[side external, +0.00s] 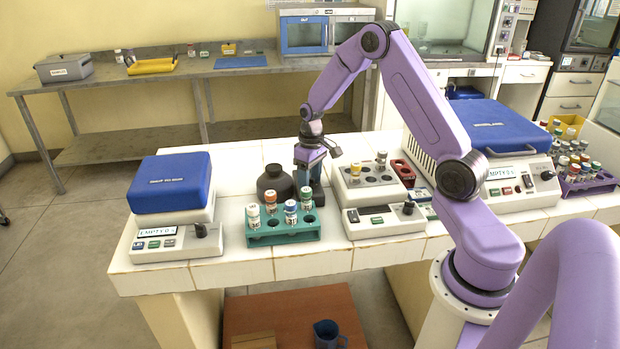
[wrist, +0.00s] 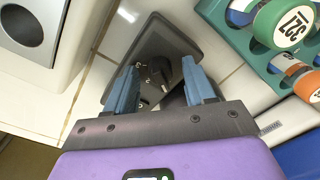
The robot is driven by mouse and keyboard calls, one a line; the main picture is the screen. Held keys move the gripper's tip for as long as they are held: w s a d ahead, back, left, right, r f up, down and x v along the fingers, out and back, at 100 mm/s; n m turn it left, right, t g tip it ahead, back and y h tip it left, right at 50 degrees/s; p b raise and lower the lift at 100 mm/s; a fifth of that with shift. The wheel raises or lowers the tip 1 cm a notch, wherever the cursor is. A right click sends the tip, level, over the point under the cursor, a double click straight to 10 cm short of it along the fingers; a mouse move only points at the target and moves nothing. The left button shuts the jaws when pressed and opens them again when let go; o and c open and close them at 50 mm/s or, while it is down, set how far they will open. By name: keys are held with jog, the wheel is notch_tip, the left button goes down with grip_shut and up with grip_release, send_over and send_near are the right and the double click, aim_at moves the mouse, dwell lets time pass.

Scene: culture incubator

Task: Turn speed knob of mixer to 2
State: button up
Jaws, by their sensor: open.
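A dark grey, wedge-shaped unit (wrist: 176,48) with small controls and pale markings lies below my gripper (wrist: 160,66) in the wrist view. It appears to be the mixer. A small dark knob (wrist: 160,68) shows on its face between the fingertips. In the side view my gripper (side external: 308,172) points down behind the green rack, beside a rounded dark grey body (side external: 275,184). The knob is hidden there.
A green tube rack (side external: 283,232) stands just in front of my gripper and also shows in the wrist view (wrist: 258,58). A white block device (side external: 380,225) stands close on the right. A blue-lidded device (side external: 170,190) stands at left.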

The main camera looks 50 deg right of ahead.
grip_shut()
jog(key=shift+m, duration=0.3)
jog(key=m, duration=0.5)
jog(key=shift+a+m, duration=0.1)
jog(key=shift+m, duration=0.2)
jog(key=m, duration=0.5)
jog(key=shift+t, duration=0.3)
jog(key=shift+m, duration=0.4)
grip_release()
